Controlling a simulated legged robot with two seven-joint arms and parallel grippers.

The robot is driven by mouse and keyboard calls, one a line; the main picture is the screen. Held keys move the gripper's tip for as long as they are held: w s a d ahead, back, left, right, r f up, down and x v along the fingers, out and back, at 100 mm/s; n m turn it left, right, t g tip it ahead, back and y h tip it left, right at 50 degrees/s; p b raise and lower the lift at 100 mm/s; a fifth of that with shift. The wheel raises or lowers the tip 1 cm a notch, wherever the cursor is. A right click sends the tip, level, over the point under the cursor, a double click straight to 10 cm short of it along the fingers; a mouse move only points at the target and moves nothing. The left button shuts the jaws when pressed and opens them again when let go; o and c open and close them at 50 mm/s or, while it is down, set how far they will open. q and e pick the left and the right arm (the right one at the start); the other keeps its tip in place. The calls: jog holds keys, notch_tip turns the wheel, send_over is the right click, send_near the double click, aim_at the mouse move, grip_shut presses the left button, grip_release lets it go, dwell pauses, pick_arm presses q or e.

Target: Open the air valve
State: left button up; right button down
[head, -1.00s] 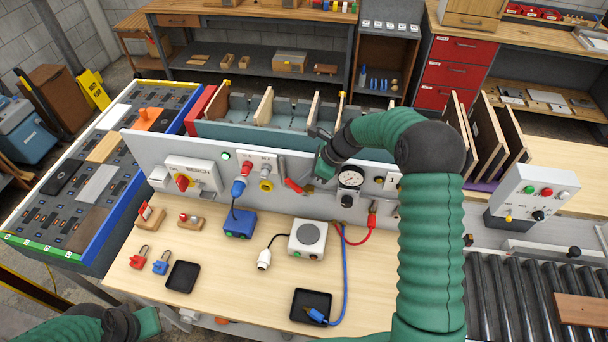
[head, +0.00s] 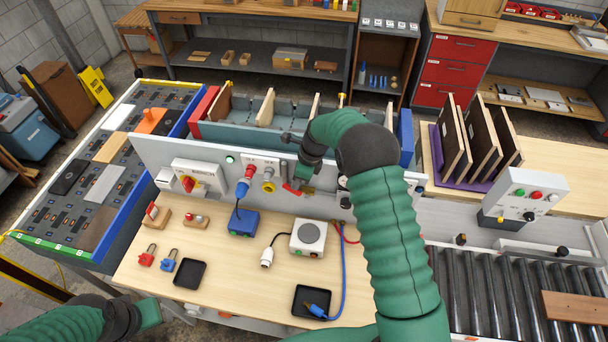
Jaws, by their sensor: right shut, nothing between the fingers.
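The air valve's red lever (head: 291,189) is on the grey upright panel (head: 325,198), right of the yellow socket. It slants down to the right, and its right end is close to my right gripper. My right gripper (head: 303,189) is shut with nothing in it, in front of the panel just right of the lever. I cannot tell whether it touches the lever. The pressure gauge beside it is mostly hidden by my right arm. My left gripper (head: 150,313) is low at the left, away from the panel; its fingers are not clear.
On the panel are a red rotary switch (head: 187,184), a blue plug (head: 242,187) and a yellow socket (head: 268,186). The wooden bench holds a blue box (head: 243,222), a white hotplate box (head: 308,238), padlocks and black trays (head: 190,274). A roller conveyor is at right.

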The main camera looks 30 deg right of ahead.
aim_at(288, 185)
jog(key=shift+w+a+g+h, duration=0.2)
jog(key=shift+a+g+h, duration=0.1)
jog(key=shift+a, duration=0.2)
jog(key=shift+w+a+f+g+h, duration=0.3)
jog(key=shift+a+f+g+h, duration=0.15)
jog(key=shift+h, duration=0.15)
jog(key=shift+a+f, duration=0.15)
jog(key=shift+f, duration=0.05)
jog(key=shift+w+a+f+b, duration=0.1)
jog(key=shift+w+f+b, duration=0.1)
jog(key=shift+b, duration=0.15)
pick_arm(q)
jog(key=shift+a+f, duration=0.15)
jog(key=shift+a, duration=0.05)
jog(key=shift+d, duration=0.1)
pick_arm(e)
jog(key=shift+w, duration=0.1)
pick_arm(q)
jog(key=shift+a, duration=0.2)
